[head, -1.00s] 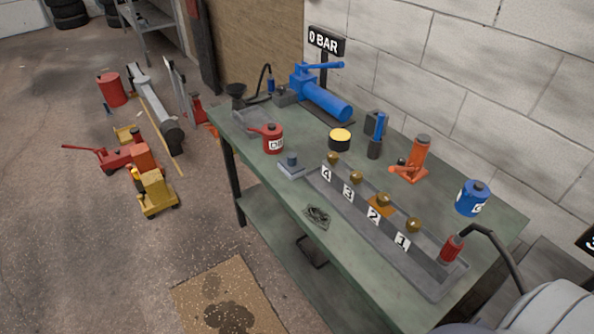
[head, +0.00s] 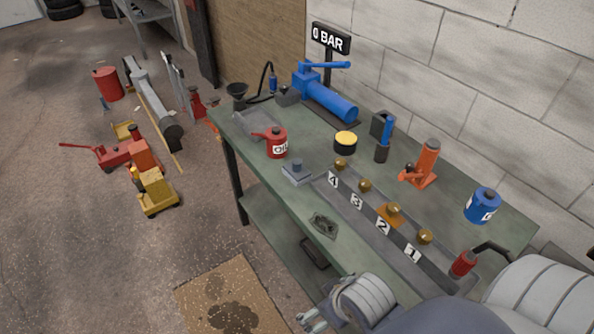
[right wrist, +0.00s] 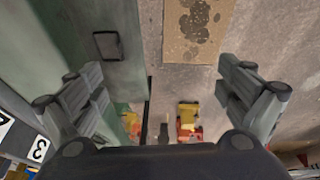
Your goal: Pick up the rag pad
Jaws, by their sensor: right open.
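My right gripper (head: 313,320) shows low in the head view, in front of the bench and well apart from the pad. In the right wrist view its two fingers (right wrist: 165,95) are spread wide with nothing between them. I cannot make out the pad there. My left gripper is out of view.
A dark crumpled patch (head: 323,225) lies beside the numbered tray (head: 375,238). The red oil can (head: 276,143) stands behind the pad, and a yellow-topped tin (head: 345,143) is farther back. A dark item (head: 315,252) is on the lower shelf. Stained cardboard (head: 228,300) lies on the floor.

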